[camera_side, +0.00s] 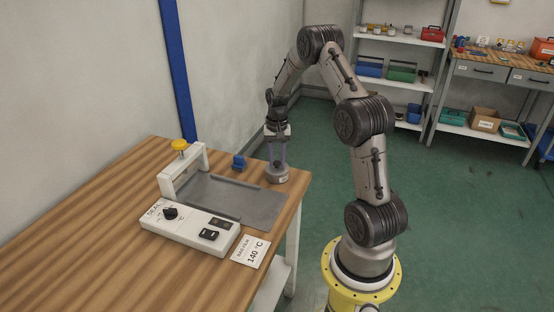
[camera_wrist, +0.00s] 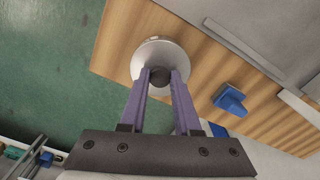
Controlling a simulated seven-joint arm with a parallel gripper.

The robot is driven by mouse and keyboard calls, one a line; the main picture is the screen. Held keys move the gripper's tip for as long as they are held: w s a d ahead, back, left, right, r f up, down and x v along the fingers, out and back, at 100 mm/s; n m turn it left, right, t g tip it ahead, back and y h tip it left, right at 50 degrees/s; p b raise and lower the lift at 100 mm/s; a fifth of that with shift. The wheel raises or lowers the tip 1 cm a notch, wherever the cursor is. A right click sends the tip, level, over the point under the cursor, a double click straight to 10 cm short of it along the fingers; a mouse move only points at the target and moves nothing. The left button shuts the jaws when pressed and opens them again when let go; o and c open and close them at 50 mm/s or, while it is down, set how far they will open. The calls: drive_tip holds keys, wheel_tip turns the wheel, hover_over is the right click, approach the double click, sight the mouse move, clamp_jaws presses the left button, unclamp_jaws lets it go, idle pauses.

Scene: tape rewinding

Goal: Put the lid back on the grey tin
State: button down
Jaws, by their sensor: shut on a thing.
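The small round grey tin (camera_side: 277,177) stands at the table's far right corner, with a pale label on its side. Its lid (camera_wrist: 150,54) shows in the wrist view as a light grey disc with a dark knob (camera_wrist: 160,77). My gripper (camera_wrist: 161,75) points down at the tin, its purple fingers shut on the knob. In the side view my gripper (camera_side: 277,163) is directly over the tin. The lid is on the tin or just above it; I cannot tell whether it is fully seated.
A blue block (camera_side: 238,161) stands left of the tin. A white sealer (camera_side: 190,227) with a grey plate (camera_side: 250,204), an upright frame (camera_side: 184,171) with a yellow knob, and a "140 °C" card (camera_side: 251,251) are nearer the camera. The table's left side is clear.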

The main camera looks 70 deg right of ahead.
drive_tip(key=shift+c, duration=0.3)
unclamp_jaws()
idle(0.3)
drive_tip(key=shift+r, duration=3.55)
drive_tip(key=shift+c, duration=0.3)
clamp_jaws()
